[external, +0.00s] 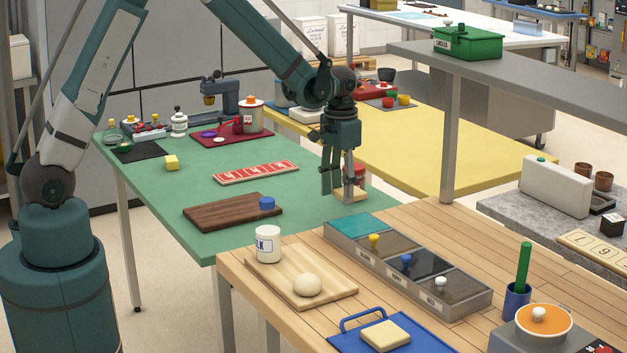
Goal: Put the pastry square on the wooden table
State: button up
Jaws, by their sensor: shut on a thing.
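My gripper (346,190) points down over the right end of the green table (325,221), close to the back edge of the wooden table. It is shut on a small flat tan piece (352,196), which looks like the pastry square. The fingers hide part of it, and I cannot tell whether it touches the green top. The wooden table (420,222) stands in front, with a planked top. A thick cream square (386,335) lies on a blue tray (345,341) there.
A light board (270,276) holds a white jar (267,244) and a dough ball (307,284). A compartment bin (470,308) with knobbed lids stands along the wooden table. A red jar (359,174) is just behind my gripper. A dark board (225,214) lies left.

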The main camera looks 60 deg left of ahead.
jog(key=a+r, duration=0.1)
jog(key=a, duration=1.4)
notch_tip(320, 180, up, 3)
send_over(209, 172)
jog(key=shift+w+a+f+p, duration=0.1)
jog(key=shift+a+f+p, duration=0.05)
jog(key=shift+p, duration=0.25)
jog(key=shift+f, duration=0.1)
jog(key=shift+f+b, duration=0.3)
jog(key=shift+f, duration=2.75)
jog(key=shift+f, duration=1.85)
jog(key=shift+f+b, duration=0.2)
jog(key=shift+b, duration=0.15)
